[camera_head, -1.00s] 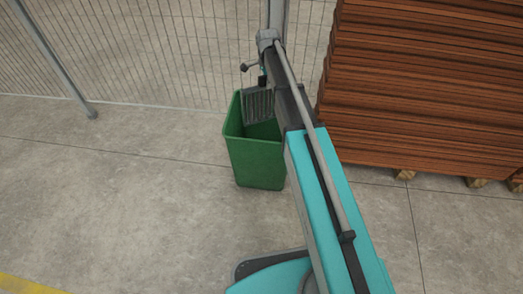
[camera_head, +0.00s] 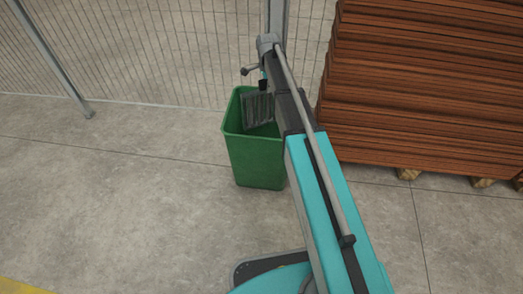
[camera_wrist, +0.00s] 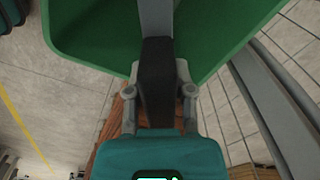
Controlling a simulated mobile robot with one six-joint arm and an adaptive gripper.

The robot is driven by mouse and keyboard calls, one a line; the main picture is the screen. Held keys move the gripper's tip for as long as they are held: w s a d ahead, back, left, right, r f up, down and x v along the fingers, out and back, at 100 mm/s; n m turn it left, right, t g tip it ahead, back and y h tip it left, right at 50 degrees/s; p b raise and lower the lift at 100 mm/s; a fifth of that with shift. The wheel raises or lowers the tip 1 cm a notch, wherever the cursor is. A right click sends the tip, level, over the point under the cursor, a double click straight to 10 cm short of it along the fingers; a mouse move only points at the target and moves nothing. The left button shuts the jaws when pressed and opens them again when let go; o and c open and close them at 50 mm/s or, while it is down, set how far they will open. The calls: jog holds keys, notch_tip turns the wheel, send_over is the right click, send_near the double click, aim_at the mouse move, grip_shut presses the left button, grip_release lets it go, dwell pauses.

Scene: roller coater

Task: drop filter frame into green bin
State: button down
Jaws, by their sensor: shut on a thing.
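The green bin (camera_head: 256,160) stands on the floor near the mesh fence in the head view. The grey slatted filter frame (camera_head: 257,107) hangs upright in the bin's mouth, its lower part inside the rim. My gripper (camera_head: 263,84) is above the bin, at the frame's top. In the wrist view my gripper (camera_wrist: 159,90) is shut on the frame's dark handle (camera_wrist: 157,70). The frame (camera_wrist: 157,17) shows there edge-on, between the green bin's walls (camera_wrist: 225,30). My arm hides part of the bin's right side.
A tall stack of reddish-brown boards (camera_head: 425,90) on pallet blocks stands right of the bin, close to my arm. A wire mesh fence (camera_head: 160,55) runs behind, with a post at left. The floor (camera_head: 110,190) left of the bin is clear.

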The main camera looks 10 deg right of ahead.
jog(key=shift+f+b, duration=0.5)
jog(key=shift+f, duration=0.3)
jog(key=shift+c, duration=2)
grip_release()
jog(key=s+n, duration=1.5)
jog(key=s, duration=1.5)
notch_tip(320, 180, up, 34)
jog(key=p, duration=3.4)
jog(key=shift+w+a, duration=0.15)
jog(key=shift+w, duration=0.25)
